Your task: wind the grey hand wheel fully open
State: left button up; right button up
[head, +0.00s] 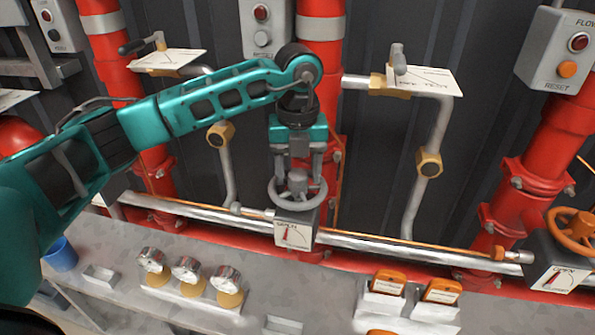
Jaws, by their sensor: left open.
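The grey hand wheel (324,192) sits on top of a small valve box with a dial plate (292,234) marked OPEN and a red pointer, near the middle of the head view. My left arm reaches in from the left. My left gripper (298,165) points down over the wheel, its two fingers apart, one towards each side of the hub. I cannot tell whether the fingertips touch the wheel. My right gripper is not in view.
An orange hand wheel (573,232) stands at the right. Red vertical pipes (318,85) and grey test pipes (433,125) rise behind. Several gauges (186,268) and orange devices (388,282) stand on the bench in front. A blue cup (61,254) is at the left.

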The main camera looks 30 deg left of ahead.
pick_arm(q)
jog(key=m+b, duration=0.1)
jog(key=m, duration=0.3)
jog(key=shift+m, duration=0.4)
jog(key=m, duration=0.3)
jog(key=shift+d+m, duration=0.1)
jog(key=shift+m, duration=0.2)
grip_shut()
